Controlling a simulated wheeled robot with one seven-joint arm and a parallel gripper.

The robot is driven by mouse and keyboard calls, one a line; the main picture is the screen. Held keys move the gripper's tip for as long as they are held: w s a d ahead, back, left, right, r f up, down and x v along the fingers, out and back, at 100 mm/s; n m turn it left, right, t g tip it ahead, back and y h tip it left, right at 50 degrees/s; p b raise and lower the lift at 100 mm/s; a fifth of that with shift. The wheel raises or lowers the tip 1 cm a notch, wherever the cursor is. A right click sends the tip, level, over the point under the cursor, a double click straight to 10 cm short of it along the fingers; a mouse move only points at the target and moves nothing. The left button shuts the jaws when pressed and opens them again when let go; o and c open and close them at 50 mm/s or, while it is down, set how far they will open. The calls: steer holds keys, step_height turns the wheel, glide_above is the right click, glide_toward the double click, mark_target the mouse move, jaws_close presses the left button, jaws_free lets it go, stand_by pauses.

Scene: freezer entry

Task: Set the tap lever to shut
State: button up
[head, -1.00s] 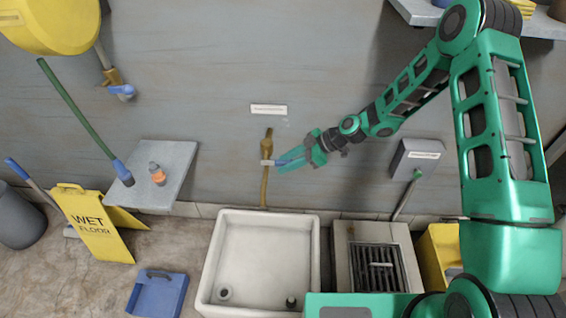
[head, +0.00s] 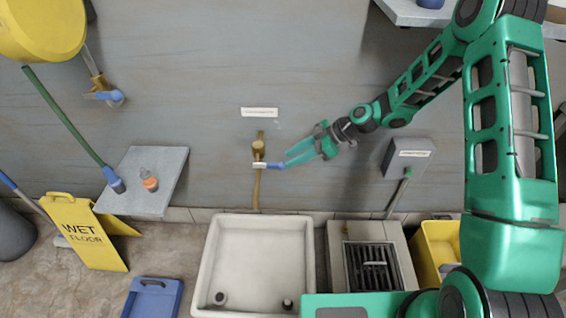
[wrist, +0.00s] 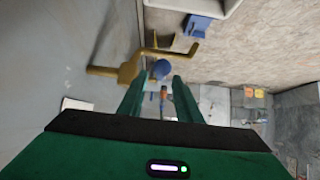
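A brass tap (head: 258,150) is on the wall above the white sink, with a pipe running down from it. Its blue lever (head: 276,166) points right, roughly level. My gripper (head: 288,158) is just right of the lever's end, with its fingers pointing left towards it. In the wrist view my gripper (wrist: 159,80) has its two fingers apart with nothing held. The blue lever end (wrist: 161,68) shows just beyond the gap between the fingertips, with the brass tap (wrist: 128,70) to its left. I cannot tell whether a finger touches the lever.
A white label (head: 259,112) is above the tap. A grey box (head: 408,158) is on the wall to the right. A second tap with a blue handle (head: 105,97) is at upper left, above a grey shelf (head: 160,165). The sink (head: 256,255) and a drain grate (head: 370,265) stand below.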

steer(key=shift+v, duration=1.9)
steer(key=s+d+r+m+h, duration=0.3)
steer(key=s+d+r+m, duration=0.1)
steer(key=d, duration=0.4)
steer(key=s+d+r+m+h, duration=0.25)
steer(key=s+d+r, duration=0.25)
steer(key=d, duration=0.3)
steer(key=s+d+r+m+h, duration=0.3)
steer(key=s+d+r+m, duration=0.15)
steer(key=d, duration=0.45)
steer(key=s+d+r+m, duration=0.2)
steer(key=s+d+m, duration=0.1)
steer(key=s, duration=0.4)
steer(key=s+d+r+m+h, duration=0.1)
steer(key=s+d+r+m, duration=0.1)
steer(key=s+m, duration=0.3)
steer(key=s+d+r+m, duration=0.2)
steer(key=s+d+m, duration=0.2)
steer(key=s, duration=0.7)
steer(key=shift+r+m+g, duration=0.25)
steer(key=shift+m+g, duration=0.05)
steer(key=shift+m, duration=0.2)
steer(key=shift+s+d+h, duration=0.1)
steer(key=shift+h, duration=0.15)
